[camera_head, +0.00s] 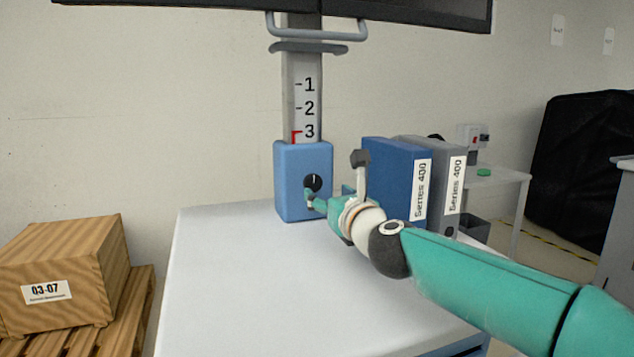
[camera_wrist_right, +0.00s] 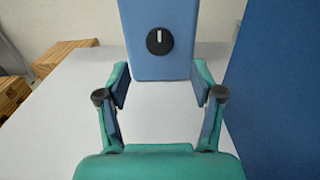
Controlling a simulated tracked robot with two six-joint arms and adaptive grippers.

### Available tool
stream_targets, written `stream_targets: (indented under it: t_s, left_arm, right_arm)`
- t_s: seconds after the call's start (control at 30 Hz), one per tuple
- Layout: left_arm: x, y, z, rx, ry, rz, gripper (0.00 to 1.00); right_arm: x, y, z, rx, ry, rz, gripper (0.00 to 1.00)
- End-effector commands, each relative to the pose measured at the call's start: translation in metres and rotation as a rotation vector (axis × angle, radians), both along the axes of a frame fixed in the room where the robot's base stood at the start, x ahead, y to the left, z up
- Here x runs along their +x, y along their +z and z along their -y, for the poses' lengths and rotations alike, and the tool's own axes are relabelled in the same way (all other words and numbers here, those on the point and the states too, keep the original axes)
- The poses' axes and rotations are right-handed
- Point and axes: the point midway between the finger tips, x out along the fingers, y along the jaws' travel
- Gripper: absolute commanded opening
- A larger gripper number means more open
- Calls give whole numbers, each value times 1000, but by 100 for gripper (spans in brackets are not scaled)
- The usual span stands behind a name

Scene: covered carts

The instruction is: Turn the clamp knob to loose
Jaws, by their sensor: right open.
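The clamp knob (camera_head: 313,182) is a round black dial with a white mark, on the front of a blue clamp box (camera_head: 288,170) at the foot of a grey column. In the right wrist view the knob (camera_wrist_right: 160,41) shows its white mark pointing up. My right gripper (camera_head: 312,199) is just in front of the box, close to the knob in the head view. In the right wrist view its open fingers (camera_wrist_right: 160,80) stand wide apart with nothing between them, and the knob lies beyond and above the tips. My left gripper is not in view.
A blue binder (camera_head: 390,170) and a grey binder (camera_head: 455,165) stand right of the box, beside my right arm. The white cart top (camera_head: 235,280) is clear at the left. The column (camera_head: 303,70) carries a scale, with a red marker near 3. A wooden crate (camera_head: 60,265) sits at left.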

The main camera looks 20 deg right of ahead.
Motion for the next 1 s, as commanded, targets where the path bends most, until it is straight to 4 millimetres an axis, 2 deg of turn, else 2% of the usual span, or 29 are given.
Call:
stream_targets:
  t_s: [0.03,0.2,0.4,0.6,0.83,1.0]
  left_arm:
    - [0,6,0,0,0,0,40]
    - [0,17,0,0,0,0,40]
    - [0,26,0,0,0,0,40]
    - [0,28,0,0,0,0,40]
    - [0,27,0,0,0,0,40]
    - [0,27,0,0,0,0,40]
  right_arm:
    - [13,2,-1,0,1,-3,67]
    - [46,2,-2,-1,1,-2,67]
    - [70,2,-4,-1,2,-1,67]
    - [77,0,-4,-1,2,-1,67]
    - [77,0,-4,-1,2,0,67]
    - [77,0,-4,-1,2,0,38]
